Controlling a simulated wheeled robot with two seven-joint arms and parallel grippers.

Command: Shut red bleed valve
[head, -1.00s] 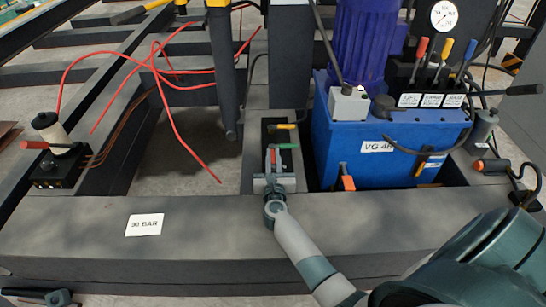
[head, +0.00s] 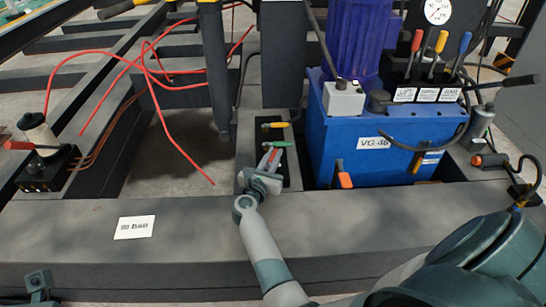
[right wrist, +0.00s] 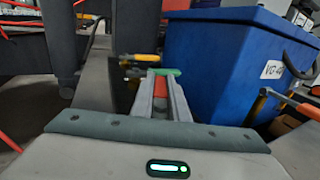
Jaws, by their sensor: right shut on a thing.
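A red lever handle (right wrist: 159,98) is pinched between the fingers of my right gripper (right wrist: 160,95), in the right wrist view. In the head view my right gripper (head: 269,160) reaches into the dark valve recess left of the blue tank, its fingers slanting up to the right around the red handle. Most of the red lever is hidden by the fingers. A green lever (head: 278,144) lies crosswise just past the fingertips, and a yellow lever (head: 275,125) lies beyond it. Part of my left gripper (head: 40,285) shows at the bottom left corner; its jaws are unclear.
The blue tank (head: 350,160) with an orange-handled lever (head: 343,178) stands close right of the recess. Loose red hoses (head: 160,100) hang at left. A black block with a red lever (head: 18,145) is at far left. The front beam (head: 180,220) is mostly clear.

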